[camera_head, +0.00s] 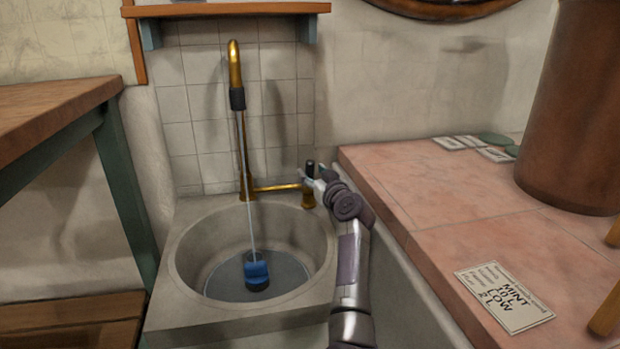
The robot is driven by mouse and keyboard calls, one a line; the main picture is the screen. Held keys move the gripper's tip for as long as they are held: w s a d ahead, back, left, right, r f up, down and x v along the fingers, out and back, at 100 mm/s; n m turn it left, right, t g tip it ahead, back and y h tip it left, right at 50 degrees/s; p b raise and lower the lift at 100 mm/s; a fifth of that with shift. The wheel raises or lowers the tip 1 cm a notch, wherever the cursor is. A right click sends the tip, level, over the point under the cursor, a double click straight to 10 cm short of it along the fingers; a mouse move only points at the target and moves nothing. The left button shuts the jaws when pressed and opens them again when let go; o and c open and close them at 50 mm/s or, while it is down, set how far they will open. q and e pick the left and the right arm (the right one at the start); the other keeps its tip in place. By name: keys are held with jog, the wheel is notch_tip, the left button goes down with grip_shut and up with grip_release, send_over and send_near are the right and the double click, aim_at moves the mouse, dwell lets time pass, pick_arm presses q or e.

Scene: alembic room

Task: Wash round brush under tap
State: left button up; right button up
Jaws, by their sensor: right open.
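The brass tap (236,70) rises behind the round stone sink (190,262). A thin pale stream runs from its dark nozzle down into the basin. A small blue and black object, which looks like the round brush (257,272), sits in the basin where the stream lands. My right gripper (312,180) is at the tap's dark-topped handle (310,168), on the right end of the brass pipe. The gripper is open; its fingers are small and partly hidden, and I cannot tell whether they touch the handle. My left gripper is out of view.
A pink tiled counter (430,225) lies right of my right arm, with a label card (505,297) and a large brown cylinder (575,110). A wooden table (50,105) with green legs stands left. A wooden shelf (230,10) hangs above the tap.

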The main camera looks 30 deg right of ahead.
jog(key=shift+w+d+b, duration=0.1)
jog(key=shift+w+b, duration=0.25)
jog(key=shift+w, duration=0.95)
grip_shut()
